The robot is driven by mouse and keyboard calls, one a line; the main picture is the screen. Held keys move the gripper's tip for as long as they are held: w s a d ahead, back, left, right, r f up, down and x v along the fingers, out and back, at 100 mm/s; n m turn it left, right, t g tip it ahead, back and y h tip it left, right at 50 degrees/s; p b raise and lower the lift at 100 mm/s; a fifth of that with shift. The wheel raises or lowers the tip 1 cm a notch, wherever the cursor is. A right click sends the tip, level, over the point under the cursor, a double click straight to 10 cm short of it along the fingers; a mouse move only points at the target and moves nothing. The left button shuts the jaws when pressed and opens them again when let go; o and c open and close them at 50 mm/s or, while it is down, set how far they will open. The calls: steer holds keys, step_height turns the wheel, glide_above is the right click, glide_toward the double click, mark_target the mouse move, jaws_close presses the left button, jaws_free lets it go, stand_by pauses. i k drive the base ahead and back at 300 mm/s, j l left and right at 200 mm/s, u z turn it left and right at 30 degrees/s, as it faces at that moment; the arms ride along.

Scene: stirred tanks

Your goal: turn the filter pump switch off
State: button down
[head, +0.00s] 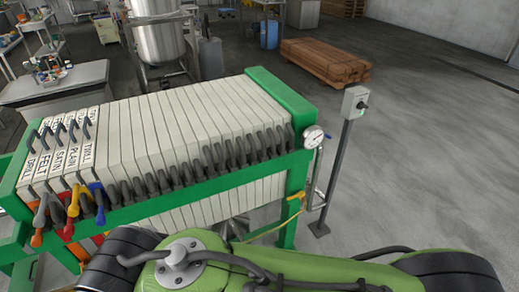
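A small grey switch box (355,102) tops a thin grey post to the right of the filter press. It has a dark rotary knob (362,105) on its front face and a small green spot below it. The knob's exact setting is too small to tell. The filter press (290,90) has a green frame and a row of pale plates. My green arm crosses the bottom of the head view, in front of the press. My gripper is not in view, so whether it is open or shut is hidden.
A pressure gauge (313,136) and a yellow-handled valve (297,195) sit at the press's right end. A stack of timber (325,62) lies behind the switch post. A steel tank (160,40) stands at the back. The concrete floor (430,150) right of the post is clear.

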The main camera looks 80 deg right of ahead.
mark_target(361, 105)
steer(key=z, duration=3.6)
steer(key=i+l, duration=0.1)
steer(key=i, duration=0.6)
steer(key=i+l, duration=0.1)
steer(key=i, duration=0.55)
